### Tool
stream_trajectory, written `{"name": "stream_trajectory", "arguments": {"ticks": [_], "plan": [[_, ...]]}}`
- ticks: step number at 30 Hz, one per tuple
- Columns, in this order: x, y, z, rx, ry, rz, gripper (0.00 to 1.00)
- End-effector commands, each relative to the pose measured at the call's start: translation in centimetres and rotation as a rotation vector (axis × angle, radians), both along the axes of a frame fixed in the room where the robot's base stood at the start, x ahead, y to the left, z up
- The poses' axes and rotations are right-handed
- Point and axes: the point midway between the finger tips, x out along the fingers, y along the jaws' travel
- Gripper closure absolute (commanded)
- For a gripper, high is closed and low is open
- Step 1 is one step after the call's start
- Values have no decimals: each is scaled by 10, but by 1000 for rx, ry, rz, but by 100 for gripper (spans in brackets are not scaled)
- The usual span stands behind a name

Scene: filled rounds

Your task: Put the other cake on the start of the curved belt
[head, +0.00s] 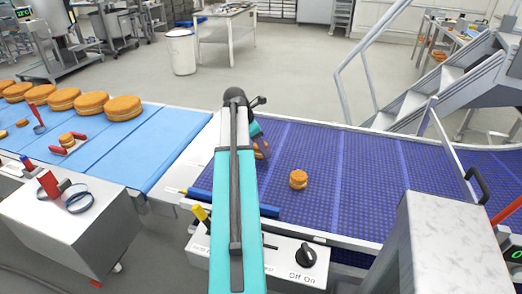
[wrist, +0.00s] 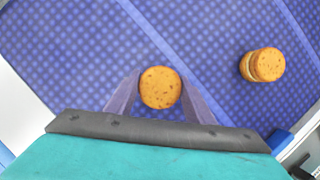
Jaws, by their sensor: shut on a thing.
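My gripper (wrist: 160,80) is shut on a small round golden cake (wrist: 160,88), seen from above between its two fingers over the purple belt. In the head view this cake (head: 262,150) is partly hidden behind my teal arm, near the left end of the purple curved belt (head: 365,185). I cannot tell whether it touches the belt. A second small layered cake (head: 298,180) stands free on the belt, to the right of my gripper. It also shows at the right in the wrist view (wrist: 263,65).
A control box with a black knob (head: 305,255) is in front of the purple belt. The belt's middle is clear.

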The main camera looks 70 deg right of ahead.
Motion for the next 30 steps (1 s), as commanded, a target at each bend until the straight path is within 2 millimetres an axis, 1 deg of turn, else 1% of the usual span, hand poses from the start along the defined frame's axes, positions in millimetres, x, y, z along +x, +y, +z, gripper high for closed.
{"name": "stream_trajectory", "arguments": {"ticks": [3, 7, 23, 24, 26, 27, 30], "plan": [[0, 1, -11, 0, 0, 1, 62], [0, 1, -20, 1, 1, 0, 62], [1, 1, -25, -1, -1, 0, 62], [1, 1, -25, -1, -1, 0, 46], [1, 1, -25, -1, -1, 0, 35], [1, 1, -25, 0, 0, 1, 34], [1, 1, -25, 0, 0, 1, 34]]}}
